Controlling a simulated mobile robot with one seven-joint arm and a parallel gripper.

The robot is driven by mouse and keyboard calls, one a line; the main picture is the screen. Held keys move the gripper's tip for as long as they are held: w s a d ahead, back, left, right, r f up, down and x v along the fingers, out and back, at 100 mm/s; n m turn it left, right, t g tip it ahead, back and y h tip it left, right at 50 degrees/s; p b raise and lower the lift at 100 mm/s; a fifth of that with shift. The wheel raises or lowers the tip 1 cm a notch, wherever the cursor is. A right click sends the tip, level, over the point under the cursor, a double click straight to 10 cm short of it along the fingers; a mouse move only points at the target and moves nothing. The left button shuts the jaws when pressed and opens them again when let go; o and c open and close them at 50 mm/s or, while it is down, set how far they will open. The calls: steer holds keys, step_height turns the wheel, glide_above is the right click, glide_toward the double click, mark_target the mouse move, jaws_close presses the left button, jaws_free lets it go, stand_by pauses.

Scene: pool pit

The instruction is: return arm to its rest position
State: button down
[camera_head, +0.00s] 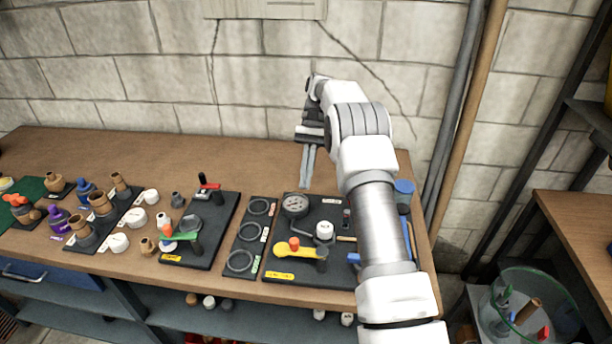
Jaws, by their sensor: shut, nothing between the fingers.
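My arm comes up from the lower right of the head view and bends over the right part of the wooden workbench (245,175). My gripper (306,180) hangs from its end, pointing down. Its two grey fingers are together with nothing between them. It is above the back part of the bench, behind the dark board with a yellow-handled part (300,253). My arm hides part of that board's right side and the bench behind it.
A dark tray with three rings (251,237), a board with red and green parts (200,232) and several small pots stand on the bench. The stone wall (240,90) is close behind. A glass bin (525,305) and a second table (580,230) are at the right.

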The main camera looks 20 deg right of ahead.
steer(key=shift+r, duration=0.15)
stand_by(0.4)
steer(key=s+a+r+n+t+h, duration=0.1)
steer(key=s+r+t, duration=0.2)
steer(key=s+r, duration=0.35)
steer(key=s+a+r+n+t+h, duration=0.1)
steer(key=s+a+r+t+h, duration=0.2)
steer(key=r, duration=0.7)
steer(key=s+f+n+t, duration=0.1)
steer(key=s+n+t, duration=0.2)
steer(key=s, duration=1.7)
steer(key=d+t, duration=0.1)
steer(key=t, duration=0.3)
steer(key=shift+f+n, duration=0.3)
steer(key=shift+n, duration=0.1)
